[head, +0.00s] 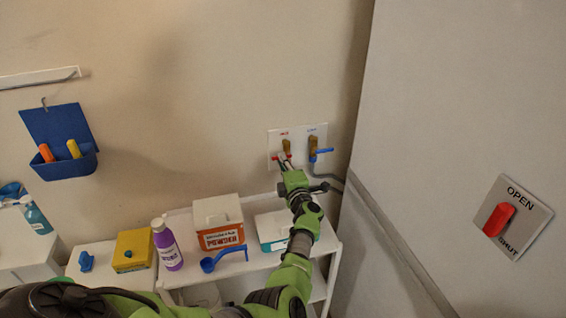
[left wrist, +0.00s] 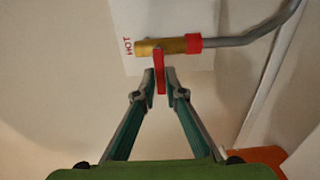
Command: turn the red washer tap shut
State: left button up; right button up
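The red washer tap sits on a white wall plate (head: 274,141) marked HOT in the left wrist view. Its brass body (left wrist: 161,46) carries a red lever (left wrist: 159,72), which stands crosswise to the body and hose there. My left gripper (head: 283,161) reaches up to this tap and partly hides it in the head view. In the left wrist view the fingertips of my left gripper (left wrist: 160,76) lie close on both sides of the lever and appear shut on it. My right gripper is not in view.
A blue-handled tap (head: 313,148) is just right of the red one. Below stand a white shelf (head: 191,286), a powder box (head: 219,219), a purple bottle (head: 168,247) and a blue scoop (head: 208,265). A panel with a red OPEN/SHUT switch (head: 499,219) is at right.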

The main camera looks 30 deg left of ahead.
pick_arm(q)
jog(key=shift+o, duration=1.3)
jog(key=shift+a+r, duration=0.1)
